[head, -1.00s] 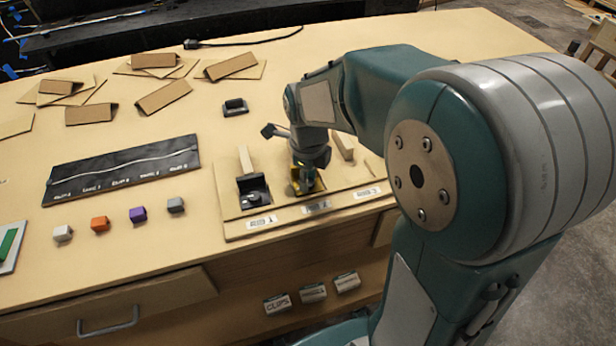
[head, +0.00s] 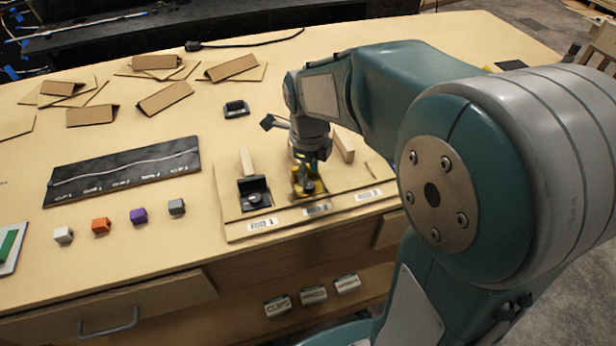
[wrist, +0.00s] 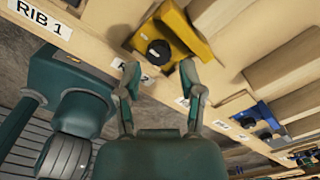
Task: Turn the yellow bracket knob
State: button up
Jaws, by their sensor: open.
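The yellow bracket (wrist: 197,38) sits on the wooden board, and its round black knob (wrist: 159,50) shows on its near end in the wrist view. My gripper (wrist: 159,67) is open, with its two fingers apart and nothing between them. In the wrist picture the fingertips lie to either side of and just below the knob; I cannot tell whether they touch anything. In the head view my gripper (head: 311,170) is directly over the yellow bracket (head: 299,187) and partly hides it. The knob is hard to make out there.
A black bracket (head: 253,191) stands left on the board, behind the RIB 1 label (head: 262,225). A blue bracket (wrist: 258,115) is to the right in the wrist view. Wooden ribs (head: 344,147) rise behind the brackets. Small coloured blocks (head: 138,215) lie left of the board.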

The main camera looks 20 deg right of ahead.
notch_tip(320, 180, up, 10)
jog(key=shift+f, duration=0.25)
dwell(0.4)
